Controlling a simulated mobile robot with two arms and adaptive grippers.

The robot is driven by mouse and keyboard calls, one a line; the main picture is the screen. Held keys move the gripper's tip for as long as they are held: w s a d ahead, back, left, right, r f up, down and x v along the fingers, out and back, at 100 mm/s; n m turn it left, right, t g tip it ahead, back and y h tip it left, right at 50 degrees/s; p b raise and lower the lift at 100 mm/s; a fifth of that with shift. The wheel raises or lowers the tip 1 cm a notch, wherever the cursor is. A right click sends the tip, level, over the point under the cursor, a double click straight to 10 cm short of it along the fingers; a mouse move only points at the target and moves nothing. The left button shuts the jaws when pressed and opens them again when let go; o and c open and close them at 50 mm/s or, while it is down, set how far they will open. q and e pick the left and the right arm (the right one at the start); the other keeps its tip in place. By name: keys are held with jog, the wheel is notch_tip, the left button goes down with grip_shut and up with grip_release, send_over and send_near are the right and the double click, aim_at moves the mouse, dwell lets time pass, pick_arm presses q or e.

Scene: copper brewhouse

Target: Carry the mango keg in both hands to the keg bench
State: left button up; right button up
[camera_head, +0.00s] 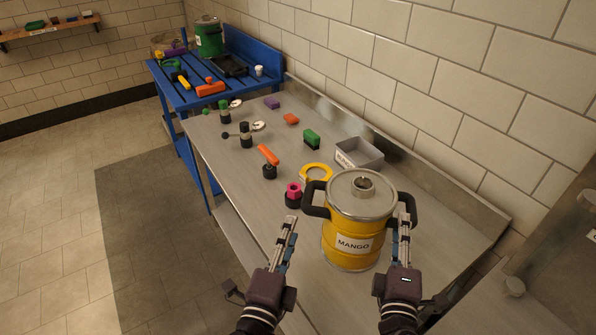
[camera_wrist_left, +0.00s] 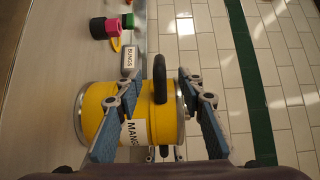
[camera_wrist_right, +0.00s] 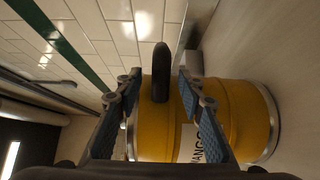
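The mango keg (camera_head: 352,232) is a yellow drum with a steel lid, a MANGO label and two black side handles. It stands upright on the near part of the steel worktop. My left gripper (camera_head: 289,222) is just left of the keg, close to the left handle (camera_head: 314,198). In the left wrist view this handle (camera_wrist_left: 161,78) shows between the spread fingers, with gaps. My right gripper (camera_head: 402,222) is at the keg's right side by the right handle (camera_head: 408,207); in the right wrist view that handle (camera_wrist_right: 160,72) shows between spread fingers. Both grippers look open.
A blue slatted bench (camera_head: 182,97) with a green keg (camera_head: 208,38) stands beyond the worktop (camera_head: 225,170). A grey labelled bin (camera_head: 359,153), yellow ring (camera_head: 317,172), pink-and-black piece (camera_head: 293,194) and several small tools lie behind the mango keg. Open floor (camera_head: 60,200) is at left.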

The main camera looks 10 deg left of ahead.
jog(key=shift+s+a, duration=0.15)
jog(key=shift+s, duration=2.6)
